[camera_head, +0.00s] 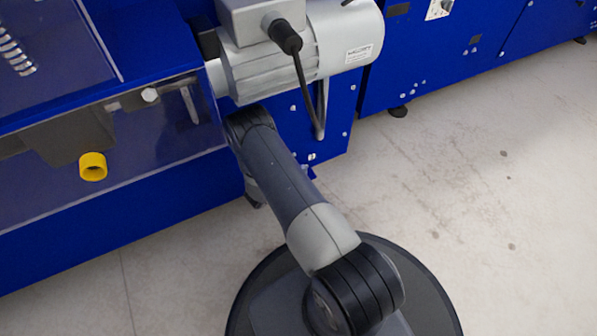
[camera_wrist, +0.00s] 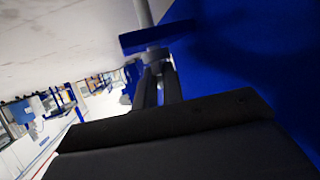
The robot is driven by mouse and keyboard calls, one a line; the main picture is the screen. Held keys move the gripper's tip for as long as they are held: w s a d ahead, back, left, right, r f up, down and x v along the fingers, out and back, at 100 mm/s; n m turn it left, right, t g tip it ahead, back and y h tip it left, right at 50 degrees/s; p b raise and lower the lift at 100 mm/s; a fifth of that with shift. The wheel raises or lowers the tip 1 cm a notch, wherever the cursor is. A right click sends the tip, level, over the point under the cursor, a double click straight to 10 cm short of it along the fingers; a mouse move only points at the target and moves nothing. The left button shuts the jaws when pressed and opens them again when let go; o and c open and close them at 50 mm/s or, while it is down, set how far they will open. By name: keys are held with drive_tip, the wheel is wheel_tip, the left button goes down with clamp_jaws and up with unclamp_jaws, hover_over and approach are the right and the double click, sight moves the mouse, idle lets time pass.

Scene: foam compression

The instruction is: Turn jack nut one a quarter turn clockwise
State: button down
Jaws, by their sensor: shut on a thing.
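In the wrist view my gripper (camera_wrist: 158,68) is shut on a small grey nut, jack nut one (camera_wrist: 152,55). The two dark fingers lie on either side of it. The nut sits against a blue plate (camera_wrist: 158,37), and a grey rod (camera_wrist: 143,12) stands out on the plate's far side. The fingers hide part of the nut, and its markings cannot be made out. In the head view my arm reaches in under the blue machine (camera_head: 300,120), and the gripper and nut are hidden there.
A grey motor (camera_head: 300,65) with a black cable hangs over the arm in the head view. A yellow round fitting (camera_head: 93,167) shows at the left behind a clear cover. The pale floor (camera_head: 480,210) at the right is clear. A blue panel (camera_wrist: 240,60) is close in the wrist view.

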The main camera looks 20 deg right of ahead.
drive_tip(key=c, duration=1.5)
unclamp_jaws()
drive_tip(key=shift+s+t, duration=0.1)
drive_tip(key=shift+t, duration=0.2)
